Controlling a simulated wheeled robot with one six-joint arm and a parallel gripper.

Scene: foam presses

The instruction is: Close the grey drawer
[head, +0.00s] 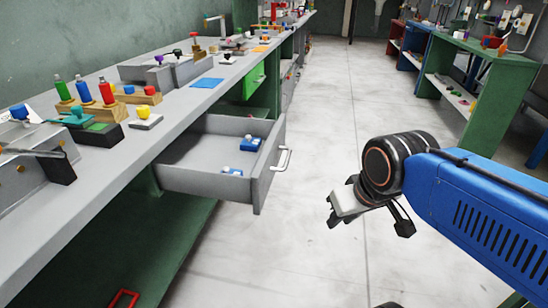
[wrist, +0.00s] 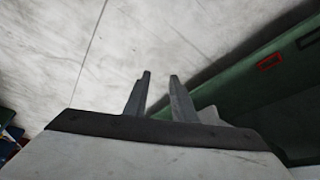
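The grey drawer (head: 205,181) is pulled out from under the long workbench in the head view. Its silver bar handle (head: 283,159) is on the front panel and faces the aisle. Small blue-and-white items (head: 249,144) lie inside. My gripper (head: 338,209) is in the aisle, to the right of the drawer and apart from the handle. In the wrist view the two fingers (wrist: 160,80) stand apart with nothing between them.
The grey benchtop (head: 185,120) carries bottles in a wooden stand, presses and knobs. A green drawer (head: 255,82) is farther along the bench. A red frame (head: 123,298) is low at the front. Other benches (head: 478,75) stand at right. The aisle floor (head: 320,100) is clear.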

